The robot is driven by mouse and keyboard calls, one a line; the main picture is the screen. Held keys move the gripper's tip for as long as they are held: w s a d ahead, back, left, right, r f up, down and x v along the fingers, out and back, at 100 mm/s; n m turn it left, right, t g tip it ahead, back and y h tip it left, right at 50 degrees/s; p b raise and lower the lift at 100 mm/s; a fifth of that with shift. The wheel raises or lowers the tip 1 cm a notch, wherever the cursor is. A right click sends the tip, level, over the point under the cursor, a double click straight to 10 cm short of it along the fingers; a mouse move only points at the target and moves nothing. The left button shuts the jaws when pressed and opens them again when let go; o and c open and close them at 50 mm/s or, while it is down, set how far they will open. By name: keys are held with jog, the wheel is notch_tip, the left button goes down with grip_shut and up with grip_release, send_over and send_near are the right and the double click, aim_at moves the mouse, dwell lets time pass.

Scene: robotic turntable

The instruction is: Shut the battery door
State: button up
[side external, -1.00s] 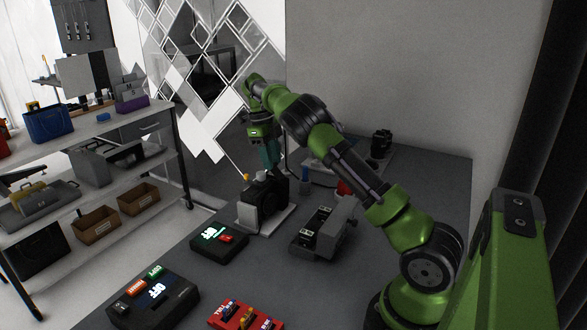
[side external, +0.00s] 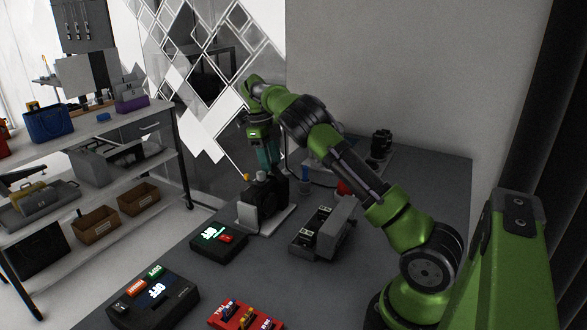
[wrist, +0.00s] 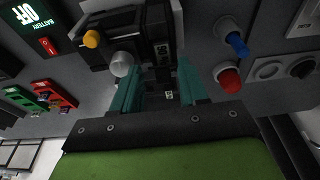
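A black device (side external: 264,191) with a yellow knob and a grey knob stands on a pale base plate (side external: 281,220) in the side view. It also shows at the top of the wrist view (wrist: 158,35). I cannot tell which of its parts is the battery door. My gripper (side external: 264,165) points down just behind the device. In the wrist view my gripper (wrist: 160,85) has its two teal fingers apart, on the near side of the device. A small part with a pale label (wrist: 168,94) shows between them. Whether the fingers touch the device is unclear.
A lit battery panel (side external: 219,238) reading OFF lies in front of the device. A grey block with slots (side external: 325,230) stands to the right. Blue (wrist: 237,42) and red (wrist: 229,78) knobs are right of my fingers. Another lit box (side external: 154,297) and a red tray (side external: 243,315) lie nearer.

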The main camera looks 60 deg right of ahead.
jog(key=shift+d+r, duration=0.1)
jog(key=shift+w+r, duration=0.1)
jog(key=shift+r, duration=0.4)
jog(key=v, duration=0.6)
jog(key=shift+r, duration=0.15)
jog(key=shift+w, duration=0.1)
jog(key=s+a+r+n+t, duration=0.1)
jog(key=s+a+r+t, duration=0.1)
jog(key=s+r+t, duration=0.3)
jog(key=s+a+r, duration=0.2)
jog(key=s+r, duration=0.1)
jog(key=r, duration=0.4)
jog(key=s+d+f+m+t, duration=0.1)
jog(key=s+d+f+t, duration=0.1)
jog(key=d+f, duration=0.2)
jog(key=x, duration=1.6)
jog(key=shift+w+f, duration=0.1)
jog(key=shift+f, duration=0.05)
